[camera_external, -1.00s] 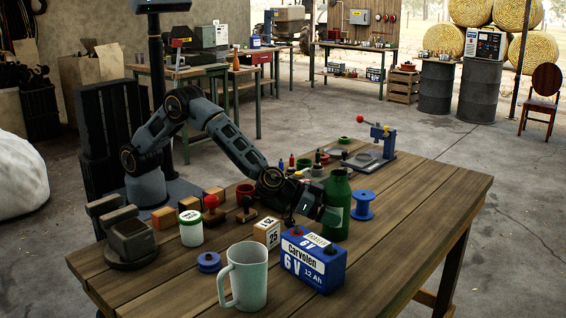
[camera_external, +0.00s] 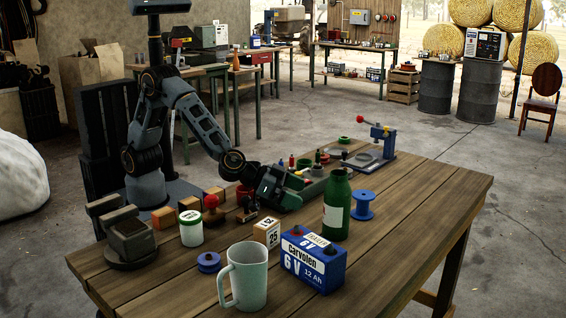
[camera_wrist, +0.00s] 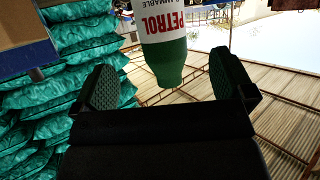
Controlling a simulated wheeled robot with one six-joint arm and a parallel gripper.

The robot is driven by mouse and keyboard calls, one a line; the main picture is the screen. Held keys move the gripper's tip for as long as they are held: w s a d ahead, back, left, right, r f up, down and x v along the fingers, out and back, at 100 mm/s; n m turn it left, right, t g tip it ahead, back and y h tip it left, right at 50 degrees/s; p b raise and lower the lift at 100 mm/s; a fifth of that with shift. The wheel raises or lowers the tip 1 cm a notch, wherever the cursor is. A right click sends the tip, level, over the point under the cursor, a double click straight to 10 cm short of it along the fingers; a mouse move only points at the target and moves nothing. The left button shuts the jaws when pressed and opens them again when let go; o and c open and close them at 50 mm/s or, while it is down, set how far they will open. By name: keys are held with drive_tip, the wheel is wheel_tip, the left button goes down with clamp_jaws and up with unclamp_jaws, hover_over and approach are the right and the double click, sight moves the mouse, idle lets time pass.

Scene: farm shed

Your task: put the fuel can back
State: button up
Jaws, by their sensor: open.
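The fuel can is a dark green bottle-shaped can (camera_external: 337,212) with a pale label, upright on the wooden table behind the blue battery. In the wrist view the can (camera_wrist: 165,60) appears upside down, its label reading PETROL, its neck between and beyond my fingers. My gripper (camera_external: 297,192) is left of the can and apart from it, low over the table. In the wrist view my gripper (camera_wrist: 166,85) has its two padded fingers wide apart with nothing held between them.
A blue 6 V battery (camera_external: 313,263), a pale mug (camera_external: 246,275) and a number block (camera_external: 266,233) stand in front. A blue spool (camera_external: 363,206) is right of the can. Stamps and small pots crowd the left and back. The table's right side is clear.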

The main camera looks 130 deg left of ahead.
drive_tip(key=s+d+r+m+h, duration=0.3)
drive_tip(key=s+d+h, duration=0.1)
drive_tip(key=s+d, duration=0.3)
drive_tip(key=s+d+r+m+h, duration=0.3)
drive_tip(key=s+d+h, duration=0.2)
drive_tip(key=s+d, duration=0.15)
drive_tip(key=s+f+g, duration=0.2)
drive_tip(key=s+g, duration=0.1)
drive_tip(key=s, duration=0.6)
drive_tip(key=s+a+f+g+y, duration=0.1)
drive_tip(key=s+g, duration=0.3)
drive_tip(key=s, duration=0.6)
drive_tip(key=shift+s+f+m, duration=0.15)
drive_tip(key=shift+f+m, duration=0.25)
drive_tip(key=shift+f, duration=0.05)
